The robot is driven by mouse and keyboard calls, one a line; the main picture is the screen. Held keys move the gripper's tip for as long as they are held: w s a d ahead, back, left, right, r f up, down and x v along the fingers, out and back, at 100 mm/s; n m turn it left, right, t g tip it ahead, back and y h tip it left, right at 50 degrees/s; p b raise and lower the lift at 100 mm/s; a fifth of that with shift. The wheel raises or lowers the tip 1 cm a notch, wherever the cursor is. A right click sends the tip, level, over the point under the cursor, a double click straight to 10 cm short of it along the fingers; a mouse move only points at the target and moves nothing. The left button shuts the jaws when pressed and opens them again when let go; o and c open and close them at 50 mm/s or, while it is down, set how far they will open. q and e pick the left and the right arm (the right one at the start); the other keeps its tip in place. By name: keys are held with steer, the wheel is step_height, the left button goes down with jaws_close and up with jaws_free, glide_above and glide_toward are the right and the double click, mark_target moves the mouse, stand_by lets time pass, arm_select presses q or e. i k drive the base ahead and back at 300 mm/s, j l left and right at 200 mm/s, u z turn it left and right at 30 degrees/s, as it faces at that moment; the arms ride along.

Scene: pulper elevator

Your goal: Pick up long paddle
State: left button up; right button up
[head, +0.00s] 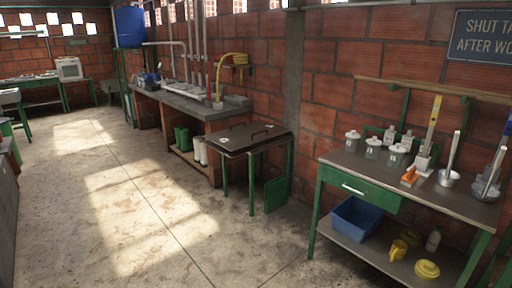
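No gripper of mine shows in the head view. I cannot pick out the long paddle for certain. Several long upright items stand on the metal-topped bench (345,160) at the right. One is a flat yellow and white piece (433,125) rising from a white base. A silver handle (454,148) leans up from a small metal bowl (449,179). Another pale handle (495,163) rises from a metal vessel (484,188) at the right edge.
White-lidded jars (373,147) stand at the bench's back. Its lower shelf (345,237) holds a blue bin (356,218) and yellow items (427,269). A dark-topped table (228,138) and a sink counter (175,98) line the brick wall. The concrete floor (130,200) is clear.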

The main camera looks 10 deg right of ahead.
mark_target(492, 99)
steer(key=i+l+z, duration=0.1)
steer(key=i+z, duration=0.15)
steer(key=i, duration=0.3)
steer(key=i+z, duration=0.2)
steer(key=i, duration=0.3)
steer(key=i+j+z, duration=0.1)
steer(key=i+z, duration=0.15)
steer(key=i, duration=0.3)
steer(key=i+j+z, duration=0.2)
steer(key=i, duration=0.35)
